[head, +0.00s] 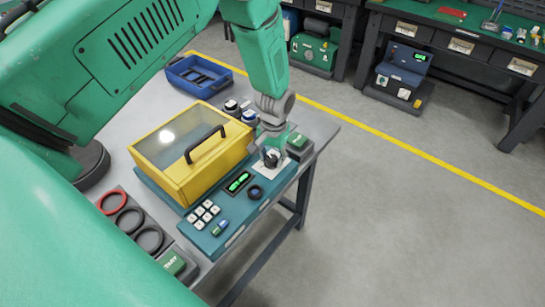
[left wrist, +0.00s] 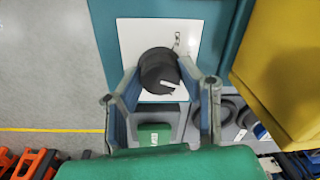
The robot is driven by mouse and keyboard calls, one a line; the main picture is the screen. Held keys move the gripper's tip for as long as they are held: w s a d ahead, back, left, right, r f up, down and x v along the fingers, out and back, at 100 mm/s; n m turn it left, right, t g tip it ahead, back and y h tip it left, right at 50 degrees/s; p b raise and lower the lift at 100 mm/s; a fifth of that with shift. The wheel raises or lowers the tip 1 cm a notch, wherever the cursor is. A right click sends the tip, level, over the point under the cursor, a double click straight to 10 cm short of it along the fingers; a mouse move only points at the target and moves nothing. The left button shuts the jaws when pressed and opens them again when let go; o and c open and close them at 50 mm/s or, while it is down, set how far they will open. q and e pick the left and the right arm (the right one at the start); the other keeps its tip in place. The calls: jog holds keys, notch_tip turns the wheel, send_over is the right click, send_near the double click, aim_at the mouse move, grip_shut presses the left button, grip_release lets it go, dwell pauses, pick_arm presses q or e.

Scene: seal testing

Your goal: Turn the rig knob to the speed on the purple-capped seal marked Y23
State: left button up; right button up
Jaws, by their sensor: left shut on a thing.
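The rig is a teal panel (head: 222,232) with a yellow box with a clear lid (head: 180,180) behind it. The dark rig knob (head: 271,158) is on a white plate at the panel's right end. In the left wrist view the knob (left wrist: 160,68) has a white pointer mark towards the lower right. My left gripper (head: 270,150) is shut on the knob, its fingers on either side. Small dark and white round items (head: 247,117), perhaps seals, stand behind the box. No purple cap or Y23 mark can be made out. My right gripper is out of view.
A green digital display (head: 238,182), a round dark dial (head: 256,192) and white keys (head: 204,213) are on the panel. A green button (head: 297,142) is beside the knob. Red and black rings (head: 129,220) lie at left. A blue tray (head: 180,66) stands behind.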

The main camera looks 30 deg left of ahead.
aim_at(274, 158)
pick_arm(q)
jog(key=o, duration=1.1)
jog(key=shift+o, duration=0.2)
notch_tip(274, 158, up, 12)
jog(key=shift+d, duration=0.25)
jog(key=shift+w+f, duration=0.1)
